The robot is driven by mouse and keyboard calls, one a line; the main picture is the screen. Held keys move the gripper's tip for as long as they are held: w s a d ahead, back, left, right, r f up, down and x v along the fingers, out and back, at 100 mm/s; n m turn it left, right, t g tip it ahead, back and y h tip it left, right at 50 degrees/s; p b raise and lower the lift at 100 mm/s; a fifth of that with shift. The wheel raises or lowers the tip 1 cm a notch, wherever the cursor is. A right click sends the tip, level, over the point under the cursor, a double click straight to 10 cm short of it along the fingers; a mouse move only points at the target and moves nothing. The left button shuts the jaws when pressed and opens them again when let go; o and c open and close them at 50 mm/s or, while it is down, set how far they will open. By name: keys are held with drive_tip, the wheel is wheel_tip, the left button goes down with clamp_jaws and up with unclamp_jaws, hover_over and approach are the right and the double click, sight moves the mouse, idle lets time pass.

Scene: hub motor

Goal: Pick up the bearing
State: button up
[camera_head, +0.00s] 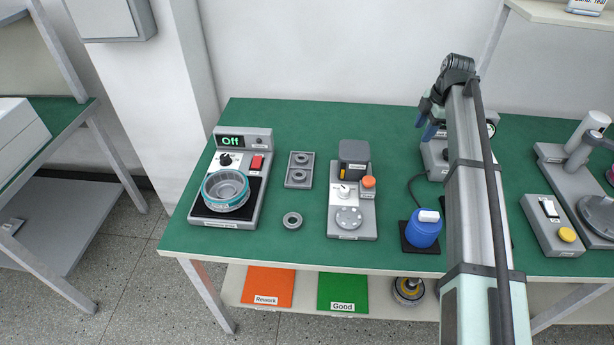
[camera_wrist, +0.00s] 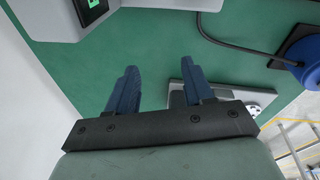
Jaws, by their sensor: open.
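A small grey ring, which looks like a bearing (camera_head: 292,220), lies flat on the green table, left of the centre device in the head view. My gripper (camera_head: 427,118) is at the back right of the table, behind the blue pot and well to the right of the loose ring. In the wrist view my gripper (camera_wrist: 158,72) has its two blue fingers apart with nothing between them. No ring shows in the wrist view.
A heater reading "Off" (camera_head: 230,142) bears a teal-rimmed metal housing (camera_head: 226,187) at the left. A grey device with a round plate (camera_head: 349,220) stands right of the loose ring. A blue pot (camera_head: 423,230) has a cable. Orange and green mats lie on the shelf below.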

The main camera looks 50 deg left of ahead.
drive_tip(key=s+a+n, duration=0.1)
drive_tip(key=s+a, duration=0.3)
drive_tip(key=s, duration=0.1)
drive_tip(key=s+a+r+n+g+h, duration=0.1)
drive_tip(key=s+a+n, duration=0.1)
drive_tip(key=s+a, duration=0.2)
drive_tip(key=s+a+n, duration=0.1)
drive_tip(key=s+a, duration=0.3)
drive_tip(key=s, duration=0.1)
drive_tip(key=shift+s+a+r+n+g, duration=0.3)
drive_tip(key=shift+s+n+g, duration=0.05)
drive_tip(key=shift+n+g, duration=0.05)
drive_tip(key=s+a+f+n+g+h, duration=0.1)
drive_tip(key=s+a+n+g, duration=0.1)
drive_tip(key=s+a, duration=0.7)
approach(301, 177)
drive_tip(key=x, duration=0.3)
drive_tip(key=s+x, duration=0.1)
drive_tip(key=x, duration=0.2)
drive_tip(key=shift+s+f, duration=0.15)
drive_tip(key=shift+f, duration=0.05)
drive_tip(key=c, duration=0.9)
